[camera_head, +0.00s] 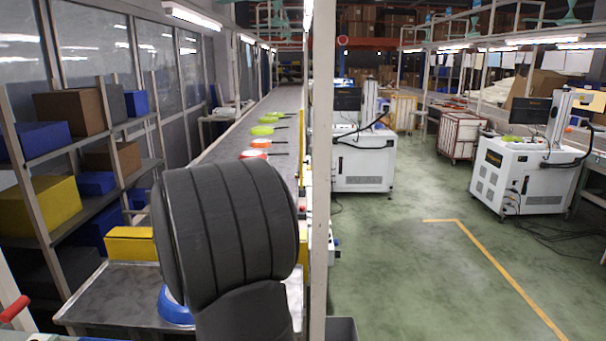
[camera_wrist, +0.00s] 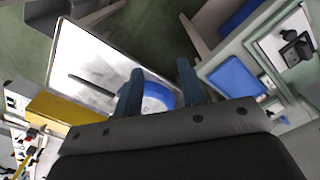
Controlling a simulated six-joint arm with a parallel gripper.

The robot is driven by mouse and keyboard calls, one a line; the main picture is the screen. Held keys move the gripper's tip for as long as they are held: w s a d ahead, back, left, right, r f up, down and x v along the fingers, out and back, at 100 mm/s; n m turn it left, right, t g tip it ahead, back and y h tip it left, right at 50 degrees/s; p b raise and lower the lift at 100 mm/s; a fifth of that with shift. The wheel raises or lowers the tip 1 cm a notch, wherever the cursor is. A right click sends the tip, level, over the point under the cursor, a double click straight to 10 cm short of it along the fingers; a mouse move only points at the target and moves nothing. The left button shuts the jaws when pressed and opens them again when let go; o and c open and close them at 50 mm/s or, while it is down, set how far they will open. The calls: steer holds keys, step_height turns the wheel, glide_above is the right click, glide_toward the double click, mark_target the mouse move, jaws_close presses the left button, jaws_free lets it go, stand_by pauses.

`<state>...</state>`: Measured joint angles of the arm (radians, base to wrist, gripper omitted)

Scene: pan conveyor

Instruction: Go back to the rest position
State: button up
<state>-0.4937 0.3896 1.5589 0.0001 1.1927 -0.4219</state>
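My gripper (camera_wrist: 160,68) shows in the wrist view with its two dark fingers apart and nothing visibly clamped between them. A blue pan (camera_wrist: 157,100) with a dark handle lies on a metal table (camera_wrist: 85,52) beyond the fingers, and the fingers partly cover it. The handle extends to the left in that view. In the head view, the blue pan (camera_head: 172,309) shows only in part at the left edge of my dark arm, on the metal table (camera_head: 110,297). My gripper is hidden in the head view.
A yellow box (camera_head: 131,243) stands at the table's back edge. A conveyor (camera_head: 230,147) carries green and red-orange pans farther back. A shelf with boxes (camera_head: 40,205) stands left, a pale post (camera_head: 319,180) right. In the wrist view, a blue bin (camera_wrist: 237,78) lies right.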

steer(key=w+d+m, duration=0.2)
steer(key=d+m, duration=0.1)
steer(key=d, duration=0.8)
steer(key=shift+w+r+m, duration=0.25)
steer(key=shift+r+m, duration=0.05)
steer(key=shift+r, duration=0.15)
steer(key=shift+d, duration=0.1)
steer(key=o, duration=1.2)
steer(key=shift+o, duration=0.9)
steer(key=s+a+n, duration=0.3)
steer(key=a, duration=0.9)
steer(key=s+a+n, duration=0.3)
steer(key=a, duration=1)
steer(key=s+a+n, duration=0.5)
steer(key=s+a, duration=1)
steer(key=a, duration=0.2)
steer(key=f, duration=0.9)
steer(key=shift+w+d, duration=0.2)
steer(key=shift+r, duration=0.1)
